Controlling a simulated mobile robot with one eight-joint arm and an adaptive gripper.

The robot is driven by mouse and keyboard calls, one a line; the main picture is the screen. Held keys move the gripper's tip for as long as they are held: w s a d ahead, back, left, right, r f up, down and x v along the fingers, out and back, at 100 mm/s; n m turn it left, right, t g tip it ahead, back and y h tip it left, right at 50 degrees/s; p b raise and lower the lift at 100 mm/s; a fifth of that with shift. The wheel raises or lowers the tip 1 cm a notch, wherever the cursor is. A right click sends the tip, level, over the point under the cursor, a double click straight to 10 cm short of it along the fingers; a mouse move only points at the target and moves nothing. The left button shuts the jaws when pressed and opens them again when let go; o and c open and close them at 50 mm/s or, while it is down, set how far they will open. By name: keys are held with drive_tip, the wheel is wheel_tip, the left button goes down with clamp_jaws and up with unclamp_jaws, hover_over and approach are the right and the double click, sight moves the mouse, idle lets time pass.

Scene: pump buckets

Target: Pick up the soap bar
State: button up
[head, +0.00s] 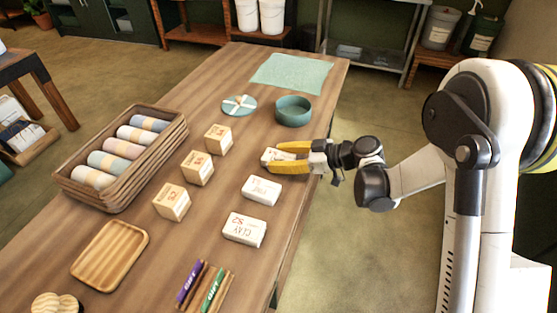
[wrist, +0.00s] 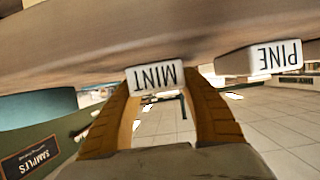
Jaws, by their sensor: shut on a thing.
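A white soap bar (head: 270,155) lies at the far end of a row of white bars near the table's right edge. In the wrist view this soap bar (wrist: 156,76) is labelled MINT and sits between my two yellow-orange fingers. My gripper (head: 283,157) comes in from the right and is shut on the MINT bar; it also shows in the wrist view (wrist: 160,95). The bar is at or very near table height; I cannot tell whether it touches the top. A PINE bar (head: 261,190) lies just nearer, also in the wrist view (wrist: 276,58). A CLAY bar (head: 244,229) lies nearer still.
The wooden table (head: 200,255) also holds several small tan boxes (head: 198,168), a basket (head: 180,135) of rolled cloths, a wooden tray (head: 110,252), and purple and green sticks (head: 205,285). A teal bowl (head: 293,111), a small round dish (head: 239,105) and a pale green mat (head: 292,73) lie beyond my gripper.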

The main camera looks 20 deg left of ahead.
sight(280, 157)
drive_tip(key=shift+r, duration=0.45)
drive_tip(key=r, duration=0.1)
drive_tip(key=r+p, duration=0.2)
drive_tip(key=r, duration=0.1)
drive_tip(key=shift+d, duration=0.25)
drive_tip(key=d+r+m+t+h+p, duration=0.1)
drive_tip(key=d+r+m+t+h, duration=0.25)
drive_tip(key=d, duration=0.75)
drive_tip(key=d+r+m+t+h+p, duration=0.1)
drive_tip(key=d+r+m+t+h, duration=0.3)
drive_tip(key=d, duration=0.8)
drive_tip(key=d+r+m+t+h+p, duration=0.15)
drive_tip(key=d+r+m+t, duration=0.35)
drive_tip(key=d, duration=0.6)
drive_tip(key=s+a+f+n+g+y, duration=0.1)
drive_tip(key=a+f+n+g+y, duration=0.1)
drive_tip(key=a, duration=0.5)
drive_tip(key=s+a+f+n+g+y, duration=0.1)
drive_tip(key=a+f+n+g+y, duration=0.1)
drive_tip(key=a+n+g+y, duration=0.2)
drive_tip(key=s+a+f+n+g+y, duration=0.1)
drive_tip(key=a+n+g, duration=0.5)
drive_tip(key=a, duration=0.6)
drive_tip(key=shift+a+f+y, duration=0.15)
drive_tip(key=shift+f+y, duration=0.6)
drive_tip(key=shift+y, duration=0.25)
